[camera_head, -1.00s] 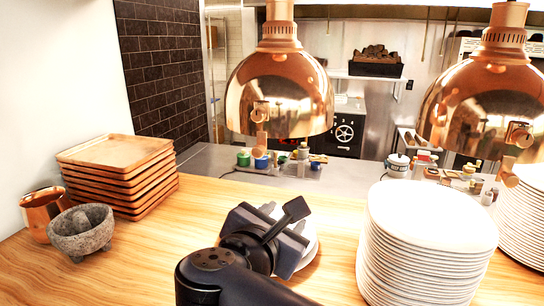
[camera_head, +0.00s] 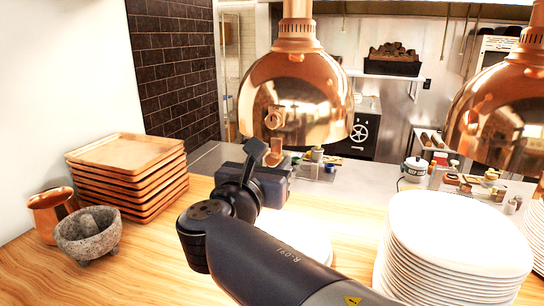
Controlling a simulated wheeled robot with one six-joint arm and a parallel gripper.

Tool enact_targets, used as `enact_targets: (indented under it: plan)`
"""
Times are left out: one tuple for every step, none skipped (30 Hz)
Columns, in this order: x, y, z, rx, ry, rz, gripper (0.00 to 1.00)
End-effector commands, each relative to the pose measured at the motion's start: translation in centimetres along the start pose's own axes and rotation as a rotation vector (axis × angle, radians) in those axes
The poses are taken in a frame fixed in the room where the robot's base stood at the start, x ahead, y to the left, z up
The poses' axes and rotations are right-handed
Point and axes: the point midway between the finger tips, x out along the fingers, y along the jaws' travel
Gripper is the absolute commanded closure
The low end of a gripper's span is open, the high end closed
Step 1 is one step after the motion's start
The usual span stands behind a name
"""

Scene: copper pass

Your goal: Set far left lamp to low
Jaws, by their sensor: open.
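The far left lamp (camera_head: 298,95) is a copper dome hanging at the upper middle of the head view. A small copper knob with a hanging lever (camera_head: 275,125) shows on its front. A second copper lamp (camera_head: 505,110) hangs at the right. My gripper (camera_head: 268,170) is open and stands just below the left lamp, near the lower end of the lever.
A plate stack (camera_head: 455,235) stands at the right.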

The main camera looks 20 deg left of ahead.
Motion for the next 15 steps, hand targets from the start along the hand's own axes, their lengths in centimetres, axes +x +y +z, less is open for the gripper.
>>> enact_targets:
  plan:
    - [0.61, -0.05, 0.1, -0.001, 0.0, -0.002, 0.57]
    - [0.86, -0.06, 0.08, 0.0, 0.0, -0.003, 0.57]
    - [1.12, -0.04, 0.05, 0.0, 0.001, -0.002, 0.57]
    - [1.26, -0.02, 0.03, 0.0, 0.001, -0.001, 0.57]
    - [1.38, -0.01, 0.01, 0.0, 0.001, 0.0, 0.57]
    - [1.49, -0.01, 0.0, 0.0, 0.001, 0.0, 0.57]
    - [1.54, -0.01, -0.02, 0.0, 0.001, 0.0, 0.57]
    - [1.57, -0.01, -0.02, 0.0, 0.001, 0.0, 0.57]
    - [1.58, -0.01, -0.03, 0.0, 0.001, 0.0, 0.57]
    - [1.58, -0.01, -0.03, 0.001, 0.001, 0.001, 0.57]
    - [1.57, -0.01, -0.04, 0.001, 0.001, 0.001, 0.57]
    - [1.56, -0.01, -0.04, 0.001, 0.001, 0.001, 0.57]
    - [1.56, -0.01, -0.04, 0.001, 0.001, 0.001, 0.57]
    - [1.56, -0.01, -0.04, 0.001, 0.001, 0.001, 0.57]
    - [1.55, -0.01, -0.04, 0.001, 0.001, 0.001, 0.6]
